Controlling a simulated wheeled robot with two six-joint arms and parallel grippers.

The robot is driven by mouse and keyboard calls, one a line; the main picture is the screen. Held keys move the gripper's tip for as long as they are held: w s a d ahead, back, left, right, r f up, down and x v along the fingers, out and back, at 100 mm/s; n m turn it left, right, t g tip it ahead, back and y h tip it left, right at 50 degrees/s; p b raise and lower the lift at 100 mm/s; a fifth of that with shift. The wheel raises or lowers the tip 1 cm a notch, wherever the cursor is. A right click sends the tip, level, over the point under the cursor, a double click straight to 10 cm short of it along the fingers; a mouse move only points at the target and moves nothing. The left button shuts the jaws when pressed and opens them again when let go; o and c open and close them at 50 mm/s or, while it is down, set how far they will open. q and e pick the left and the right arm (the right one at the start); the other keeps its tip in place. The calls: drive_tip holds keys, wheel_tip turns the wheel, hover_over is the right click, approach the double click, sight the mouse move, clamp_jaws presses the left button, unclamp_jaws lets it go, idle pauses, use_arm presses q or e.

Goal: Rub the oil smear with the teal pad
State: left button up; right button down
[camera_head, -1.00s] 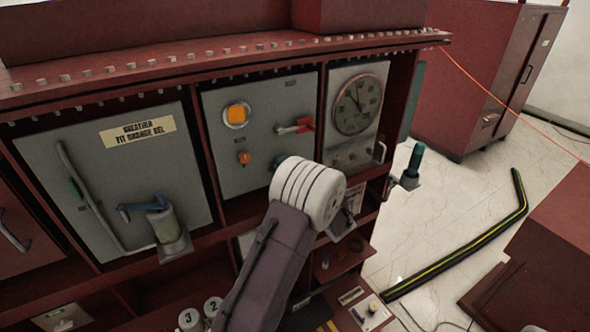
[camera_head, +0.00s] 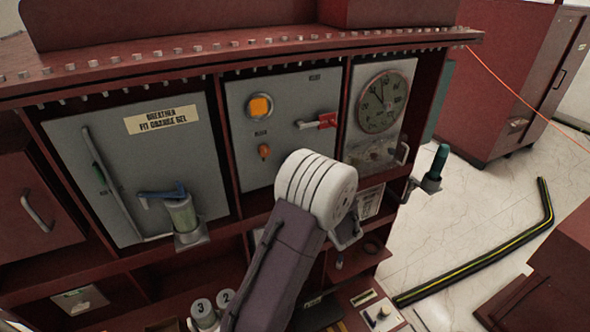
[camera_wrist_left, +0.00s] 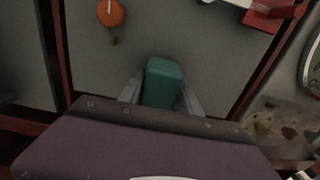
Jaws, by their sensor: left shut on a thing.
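My left gripper (camera_wrist_left: 160,97) is shut on the teal pad (camera_wrist_left: 163,82), a small block held upright between the two grey fingers. The pad is in front of the lower part of the grey middle panel (camera_head: 290,90), between an orange knob and a red-handled lever; I cannot tell whether it touches the panel. In the head view my arm's white joint hides the gripper and pad. I cannot make out the oil smear for certain; a mottled pale patch (camera_wrist_left: 283,130) shows below the gauge in the wrist view. My right gripper is not in view.
The orange knob (camera_head: 264,150), red-handled lever (camera_head: 327,121) and round gauge (camera_head: 382,101) stick out nearby. A breather jar (camera_head: 183,215) with a blue handle is at left. A teal-topped post (camera_head: 436,166) stands at right. Dividers and a lower shelf frame the panel.

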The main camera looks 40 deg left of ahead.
use_arm(q)
drive_tip(key=shift+v, duration=2.65)
drive_tip(key=shift+v, duration=1.55)
